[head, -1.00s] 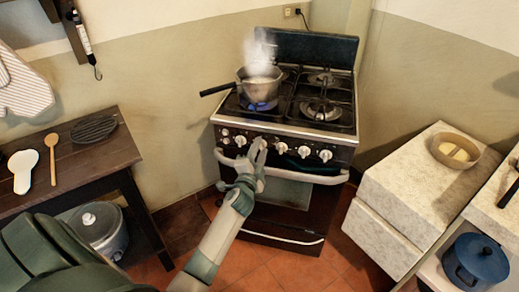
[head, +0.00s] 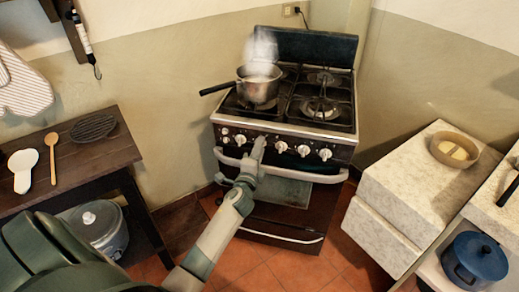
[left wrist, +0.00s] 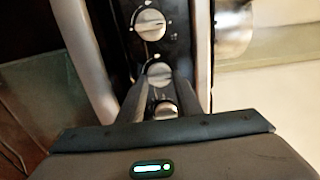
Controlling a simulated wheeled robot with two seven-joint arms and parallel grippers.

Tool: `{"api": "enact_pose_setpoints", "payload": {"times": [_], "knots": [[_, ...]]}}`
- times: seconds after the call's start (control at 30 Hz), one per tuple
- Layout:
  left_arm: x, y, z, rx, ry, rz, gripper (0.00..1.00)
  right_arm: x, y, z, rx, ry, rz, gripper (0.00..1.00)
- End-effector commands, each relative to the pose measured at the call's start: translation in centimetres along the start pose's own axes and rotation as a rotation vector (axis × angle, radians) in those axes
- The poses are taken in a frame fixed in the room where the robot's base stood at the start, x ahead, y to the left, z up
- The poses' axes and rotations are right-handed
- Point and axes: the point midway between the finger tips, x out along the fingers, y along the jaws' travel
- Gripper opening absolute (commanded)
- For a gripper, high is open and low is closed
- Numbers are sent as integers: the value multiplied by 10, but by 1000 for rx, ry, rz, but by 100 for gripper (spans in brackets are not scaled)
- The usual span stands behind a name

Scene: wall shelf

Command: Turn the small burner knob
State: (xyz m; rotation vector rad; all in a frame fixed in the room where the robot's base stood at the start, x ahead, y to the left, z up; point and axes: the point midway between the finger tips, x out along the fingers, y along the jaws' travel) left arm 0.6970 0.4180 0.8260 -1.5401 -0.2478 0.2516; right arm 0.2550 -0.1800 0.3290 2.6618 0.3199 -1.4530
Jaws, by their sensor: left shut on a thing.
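The stove (head: 285,185) has a row of silver knobs on its dark front panel. My left gripper (head: 260,146) is at this panel, between the knob on its left (head: 241,140) and the knob on its right (head: 282,147). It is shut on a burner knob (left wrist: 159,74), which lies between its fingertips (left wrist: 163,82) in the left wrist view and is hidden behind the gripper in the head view. A steaming pot (head: 258,85) stands on the front left burner, with no flame visible under it. My right gripper is not in view.
The oven's handle bar (head: 315,177) runs just below the knobs, close to my left gripper. A wooden table (head: 75,165) stands at the left. A stone counter (head: 405,195) with a bowl (head: 455,150) stands at the right. The floor before the stove is open.

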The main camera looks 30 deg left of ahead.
Motion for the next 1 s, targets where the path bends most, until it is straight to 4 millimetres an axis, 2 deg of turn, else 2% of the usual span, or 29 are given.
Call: {"api": "enact_pose_setpoints", "payload": {"times": [0.1, 0.13, 0.2, 0.67, 0.87, 1.0], "knots": [[0, 1, 0, 1, 1, 1, 9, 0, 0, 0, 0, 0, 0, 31], [0, 1, 0, 1, 1, 1, 34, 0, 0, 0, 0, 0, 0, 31], [0, 1, 0, 0, 1, 1, 50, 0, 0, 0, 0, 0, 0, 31], [-5, 0, 0, -1, 1, 0, 50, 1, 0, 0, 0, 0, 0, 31], [-25, 2, 0, -2, 2, 1, 50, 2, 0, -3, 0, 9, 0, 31], [-48, 2, 0, -1, 1, 2, 50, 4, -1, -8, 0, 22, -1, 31]]}}
